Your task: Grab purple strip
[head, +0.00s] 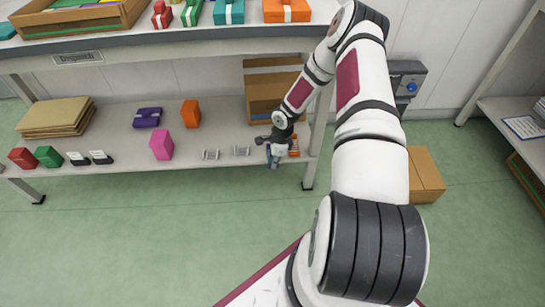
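A purple block-like item (148,117) with a darker band lies on the lower shelf, left of its middle. It is the clearest purple thing in view, and I cannot tell if it is a strip. My gripper (276,158) is over the right end of the lower shelf, well to the right of the purple item and apart from it. Small bluish-purple and orange patches show right at the gripper. They are too small to tell whether they are held, behind it, or part of it. The finger opening cannot be made out.
The lower shelf (110,178) also bears a pink block (161,145), an orange block (190,113), brown folders (55,117) and small grey holders (241,151). Banded boxes stand on the upper shelf (160,44). A cardboard box (425,175) stands on the floor. The green floor in front is clear.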

